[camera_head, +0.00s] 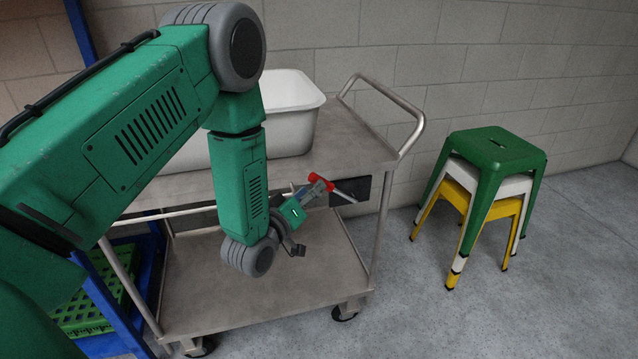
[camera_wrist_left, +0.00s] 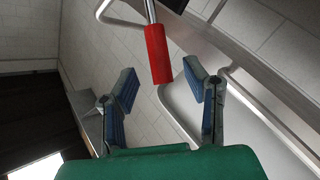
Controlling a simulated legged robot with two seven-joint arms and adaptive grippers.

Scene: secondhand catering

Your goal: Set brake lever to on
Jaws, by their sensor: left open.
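The brake lever is a silver rod with a red grip (camera_head: 318,179), at the right end of the steel cart's near side. Its rod runs to a black plate (camera_head: 363,186) on the cart. My left gripper (camera_head: 315,187) is open at the red grip and partly covers it in the head view. In the left wrist view, the red grip (camera_wrist_left: 158,54) reaches down between the two spread blue-padded fingers of my left gripper (camera_wrist_left: 162,75), with gaps on both sides. I cannot tell its depth between them. No on or off marking is readable. My right gripper is not in view.
The cart (camera_head: 345,140) holds a white tub (camera_head: 292,117) on its top shelf; its lower shelf (camera_head: 310,285) is bare. Stacked stools (camera_head: 493,150) stand to the right. A green crate (camera_head: 85,300) is in a blue rack at left. The floor at front right is clear.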

